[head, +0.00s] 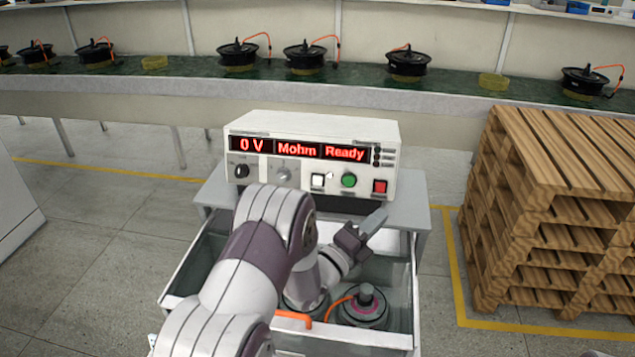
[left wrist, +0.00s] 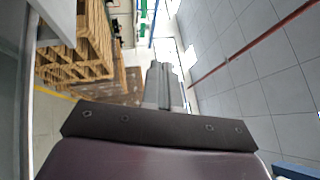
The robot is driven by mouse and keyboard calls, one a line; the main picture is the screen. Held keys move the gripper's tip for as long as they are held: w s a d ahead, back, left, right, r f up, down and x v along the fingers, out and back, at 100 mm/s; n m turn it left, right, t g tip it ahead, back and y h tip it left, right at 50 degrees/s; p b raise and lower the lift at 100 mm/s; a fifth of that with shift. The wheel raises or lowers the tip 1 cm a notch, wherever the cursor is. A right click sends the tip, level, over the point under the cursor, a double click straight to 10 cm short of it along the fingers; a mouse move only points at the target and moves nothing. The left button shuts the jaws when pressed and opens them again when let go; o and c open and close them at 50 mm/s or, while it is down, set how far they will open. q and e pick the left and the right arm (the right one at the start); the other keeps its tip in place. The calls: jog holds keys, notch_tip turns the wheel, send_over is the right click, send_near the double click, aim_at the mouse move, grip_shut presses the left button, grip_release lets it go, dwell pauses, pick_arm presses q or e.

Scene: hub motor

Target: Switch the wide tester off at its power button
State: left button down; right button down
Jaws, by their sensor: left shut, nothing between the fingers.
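The wide tester (head: 315,128) is a white box on a grey stand. Its red display is lit and reads "0 V", "Mohm" and "Ready". I cannot tell from labels which one is the power button. My left gripper (head: 375,220) is shut and empty, in front of and below the red button, apart from the panel. Its closed fingers also show in the left wrist view (left wrist: 164,85). My right gripper is not in view.
Below the tester is an open bin (head: 390,338) holding a hub motor (head: 365,306) with an orange cable; my left arm hides part of it. Stacked wooden pallets (head: 560,160) stand at the right. A conveyor (head: 180,82) with several motors runs behind. Floor is free at the left.

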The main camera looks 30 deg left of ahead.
aim_at(318, 181)
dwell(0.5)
pick_arm(q)
jog(key=s+a+m+g+h+p, duration=0.1)
jog(key=a+m+g+p, duration=0.3)
jog(key=a, duration=1.2)
jog(key=shift+s+a+f+m+g, duration=0.2)
jog(key=shift+m+g, duration=0.2)
jog(key=shift+m, duration=0.7)
jog(key=shift+a, duration=0.1)
jog(key=shift+w+a+f+b, duration=0.4)
jog(key=shift+w+b, duration=0.15)
jog(key=shift+w, duration=0.8)
jog(key=shift+w+a+f+b, duration=0.35)
jog(key=shift+w+b, duration=0.2)
jog(key=shift+w, duration=0.85)
jog(key=shift+w+a+f+b, duration=0.35)
jog(key=shift+w+b, duration=0.2)
jog(key=shift+w, duration=0.8)
